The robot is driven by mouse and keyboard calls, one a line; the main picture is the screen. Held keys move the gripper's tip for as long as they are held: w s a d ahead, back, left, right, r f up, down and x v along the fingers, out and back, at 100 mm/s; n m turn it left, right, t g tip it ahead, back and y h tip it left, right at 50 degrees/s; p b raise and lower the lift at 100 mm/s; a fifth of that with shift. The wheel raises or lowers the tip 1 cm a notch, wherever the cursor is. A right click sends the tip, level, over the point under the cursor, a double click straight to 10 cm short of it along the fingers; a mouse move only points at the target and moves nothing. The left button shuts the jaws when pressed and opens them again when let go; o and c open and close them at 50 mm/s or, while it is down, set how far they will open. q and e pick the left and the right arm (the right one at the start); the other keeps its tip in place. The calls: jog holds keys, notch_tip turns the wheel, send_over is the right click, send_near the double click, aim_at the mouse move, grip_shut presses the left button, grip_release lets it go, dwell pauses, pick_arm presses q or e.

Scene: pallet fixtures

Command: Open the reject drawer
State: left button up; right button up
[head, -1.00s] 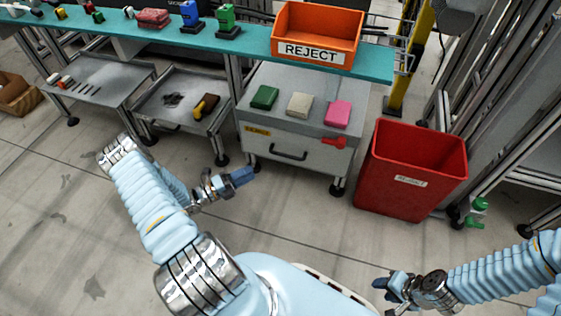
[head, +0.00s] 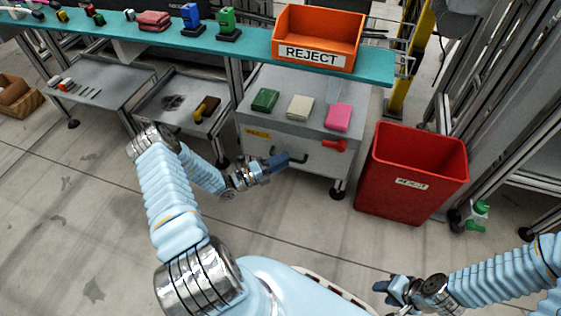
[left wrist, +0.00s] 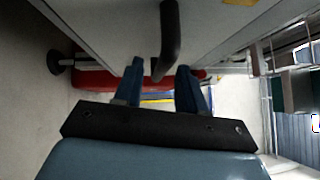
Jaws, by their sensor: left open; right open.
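The reject drawer (head: 262,146) is the grey front of a cabinet under the bench, with a yellow label and a dark bar handle (head: 299,159). It looks closed. My left gripper (head: 282,161) is open at the handle and partly covers it. In the left wrist view the handle (left wrist: 171,45) reaches down between the two blue fingertips of my left gripper (left wrist: 161,72); I cannot tell whether they touch it. My right gripper (head: 383,290) is open and empty, low at the right over the floor.
Green, cream and pink blocks (head: 299,107) lie on the cabinet top. A red latch-like part (head: 334,146) sits on the cabinet front at the right. A red bin (head: 410,175) stands to the right. An orange bin (head: 318,38) is on the teal bench. The floor before the cabinet is clear.

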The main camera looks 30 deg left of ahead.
pick_arm(q)
grip_shut()
jog(key=s+d+p, duration=0.2)
jog(key=s+d, duration=0.1)
jog(key=s, duration=1)
jog(key=s+d+p, duration=0.1)
jog(key=s+d, duration=0.2)
jog(key=s, duration=1.1)
jog(key=shift+d+p, duration=0.25)
jog(key=shift+p, duration=0.15)
jog(key=shift+s, duration=0.1)
grip_release()
